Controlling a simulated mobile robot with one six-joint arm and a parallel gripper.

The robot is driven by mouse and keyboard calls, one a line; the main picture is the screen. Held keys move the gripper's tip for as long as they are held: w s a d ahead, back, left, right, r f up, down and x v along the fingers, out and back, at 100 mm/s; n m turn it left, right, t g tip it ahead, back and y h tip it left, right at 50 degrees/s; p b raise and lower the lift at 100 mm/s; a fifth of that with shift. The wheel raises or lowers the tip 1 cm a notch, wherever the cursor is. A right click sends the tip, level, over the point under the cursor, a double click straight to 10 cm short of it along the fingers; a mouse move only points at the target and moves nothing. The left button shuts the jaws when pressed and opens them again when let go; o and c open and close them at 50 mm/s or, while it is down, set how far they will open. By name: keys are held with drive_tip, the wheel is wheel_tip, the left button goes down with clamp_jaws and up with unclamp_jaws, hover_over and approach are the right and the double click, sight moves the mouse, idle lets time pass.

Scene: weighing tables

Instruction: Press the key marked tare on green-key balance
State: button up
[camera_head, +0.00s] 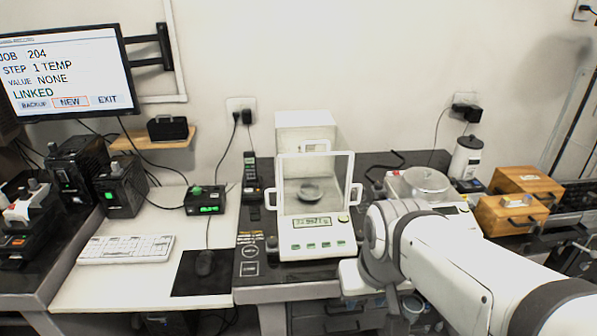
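A white balance (317,226) with a clear glass draft shield stands on the dark bench top in the middle of the view. A small dark dish (310,192) sits inside the shield. Its front panel has a lit display (312,223) and a row of several small green keys (312,246) below it. The key lettering is too small to read, so I cannot tell which is marked tare. My white arm comes in from the lower right and ends just right of the balance front. My gripper's fingers do not show.
A second balance (425,184) with a round clear cover stands at the right, partly behind my arm. Wooden drawer boxes (505,213) are beyond it. A keyboard (127,249), mouse (204,263) and small green-lit device (205,200) lie left. A monitor (65,70) hangs upper left.

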clamp_jaws()
idle(0.3)
idle(1.4)
